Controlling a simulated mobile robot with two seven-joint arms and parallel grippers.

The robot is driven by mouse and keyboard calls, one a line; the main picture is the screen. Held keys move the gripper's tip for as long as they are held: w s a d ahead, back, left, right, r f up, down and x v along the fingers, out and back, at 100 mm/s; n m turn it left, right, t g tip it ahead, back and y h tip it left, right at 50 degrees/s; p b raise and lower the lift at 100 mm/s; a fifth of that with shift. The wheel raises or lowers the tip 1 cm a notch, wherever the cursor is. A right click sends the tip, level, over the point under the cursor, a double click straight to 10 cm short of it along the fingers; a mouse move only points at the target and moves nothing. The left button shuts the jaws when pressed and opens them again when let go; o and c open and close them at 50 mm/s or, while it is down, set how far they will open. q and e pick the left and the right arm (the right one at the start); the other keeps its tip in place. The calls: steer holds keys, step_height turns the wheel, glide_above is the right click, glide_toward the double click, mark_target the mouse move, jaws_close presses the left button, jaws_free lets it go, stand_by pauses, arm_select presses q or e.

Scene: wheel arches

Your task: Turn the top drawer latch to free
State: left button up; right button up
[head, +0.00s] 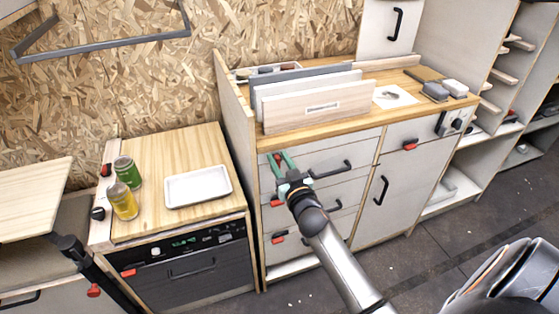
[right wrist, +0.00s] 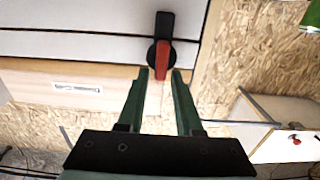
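The top drawer (head: 322,158) is a pale front with a black bar handle (head: 331,170), just under the wooden counter. Its latch (right wrist: 163,48) has a red lever and a black round part in the right wrist view, lying in line with the fingers. In the head view the latch is mostly hidden by my gripper. My right gripper (head: 281,160) is at the drawer's left end. Its two green fingers are apart, and it also shows in the right wrist view (right wrist: 160,74). The red lever's end is between or just beyond the fingertips; contact is unclear. My left gripper is out of view.
Lower drawers have red latches (head: 277,202) of their own. The counter (head: 370,113) holds upright boards and small items. At left, a lower wooden top (head: 180,148) carries a white tray (head: 197,187) and two cans. Floor is free in front.

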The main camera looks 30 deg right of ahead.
jaws_close()
steer(key=shift+f, duration=0.15)
